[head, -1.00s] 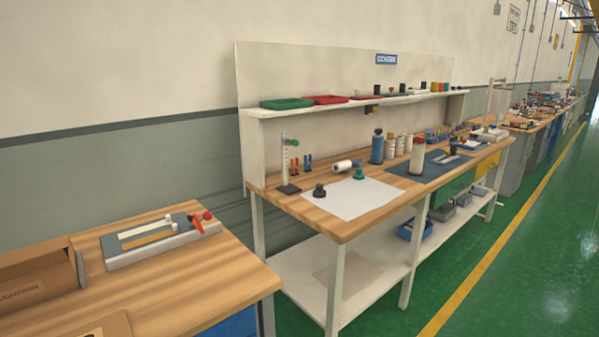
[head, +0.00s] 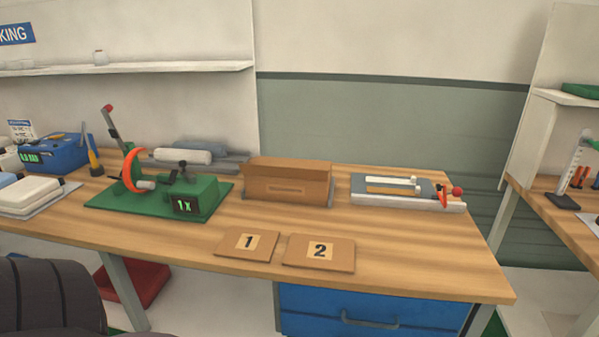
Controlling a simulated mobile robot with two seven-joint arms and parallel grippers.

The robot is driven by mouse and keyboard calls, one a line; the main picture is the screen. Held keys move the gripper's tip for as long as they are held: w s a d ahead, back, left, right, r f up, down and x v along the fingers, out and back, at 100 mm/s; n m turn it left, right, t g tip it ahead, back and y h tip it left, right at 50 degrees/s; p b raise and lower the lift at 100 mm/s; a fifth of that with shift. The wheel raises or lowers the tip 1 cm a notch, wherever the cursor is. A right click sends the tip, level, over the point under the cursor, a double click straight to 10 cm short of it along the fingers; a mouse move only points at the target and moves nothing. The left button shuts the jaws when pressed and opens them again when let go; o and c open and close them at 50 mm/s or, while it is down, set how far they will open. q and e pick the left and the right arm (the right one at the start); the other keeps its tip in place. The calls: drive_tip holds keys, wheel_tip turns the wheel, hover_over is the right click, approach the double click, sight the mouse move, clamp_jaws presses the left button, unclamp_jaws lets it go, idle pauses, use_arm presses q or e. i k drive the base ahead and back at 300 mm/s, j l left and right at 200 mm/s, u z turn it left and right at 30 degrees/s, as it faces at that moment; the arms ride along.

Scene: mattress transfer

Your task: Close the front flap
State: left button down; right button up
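A brown cardboard box (head: 288,182) sits on a dark grey base near the back of the wooden table, right of its middle. Its front face shows a dark printed mark. I cannot tell from here which part of it is the front flap or how it stands. Two flat brown cards or panels lie in front of the box, one marked 1 (head: 247,244) and one marked 2 (head: 319,252). Neither of my grippers shows in the head view.
The wooden table (head: 420,262) is clear at its front right. A green device (head: 185,195) with an orange ring stands left of the box. A grey sealer-like tool (head: 408,192) with a red knob lies to the right. A dark chair-like shape (head: 50,290) stands at lower left.

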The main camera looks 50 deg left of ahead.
sight(253, 170)
drive_tip(key=u, duration=1.6)
